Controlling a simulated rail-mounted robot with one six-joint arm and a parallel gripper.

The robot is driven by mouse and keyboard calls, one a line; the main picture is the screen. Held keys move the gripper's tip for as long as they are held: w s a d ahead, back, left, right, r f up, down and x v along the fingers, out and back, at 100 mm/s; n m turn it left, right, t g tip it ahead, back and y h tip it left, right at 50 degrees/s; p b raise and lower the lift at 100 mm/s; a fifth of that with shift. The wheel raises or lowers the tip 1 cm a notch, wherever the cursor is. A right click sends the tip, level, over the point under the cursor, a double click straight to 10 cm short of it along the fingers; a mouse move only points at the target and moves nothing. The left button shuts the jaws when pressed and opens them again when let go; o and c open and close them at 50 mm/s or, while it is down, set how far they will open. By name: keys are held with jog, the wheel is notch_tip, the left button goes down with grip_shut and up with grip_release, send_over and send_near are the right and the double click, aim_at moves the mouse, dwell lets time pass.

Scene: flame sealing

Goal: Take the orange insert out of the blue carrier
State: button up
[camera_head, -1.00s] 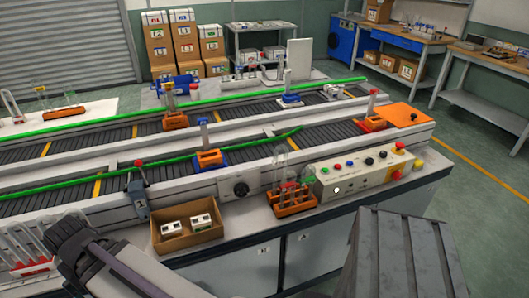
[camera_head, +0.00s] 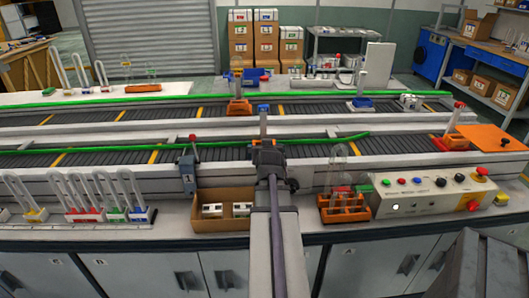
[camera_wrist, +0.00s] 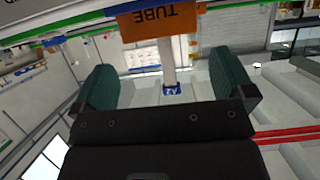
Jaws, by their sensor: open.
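The orange insert (camera_head: 264,142) is on the near conveyor in the head view, with a clear tube with a blue top (camera_head: 264,116) standing up from it. The blue carrier under it is mostly hidden behind my arm. In the wrist view the orange insert (camera_wrist: 160,24), marked TUBE and upside down, is at the top, beyond the fingers. The tube (camera_wrist: 168,66) shows between the fingers, with a blue label at its end. My gripper (camera_wrist: 168,82) is open, one green pad on each side of the tube. I cannot tell whether either pad touches it.
Other tube carriers stand on the far conveyor (camera_head: 190,112) and at the right end. A cardboard box (camera_head: 224,197) and an orange rack with glassware (camera_head: 344,208) stand in front, left and right of my arm. A control panel (camera_head: 420,194) lies further right. Tube racks line the left.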

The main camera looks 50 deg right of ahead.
jog(key=b+x, duration=0.2)
jog(key=x, duration=0.6)
jog(key=shift+r, duration=0.1)
jog(key=shift+c, duration=0.4)
jog(key=c, duration=0.6)
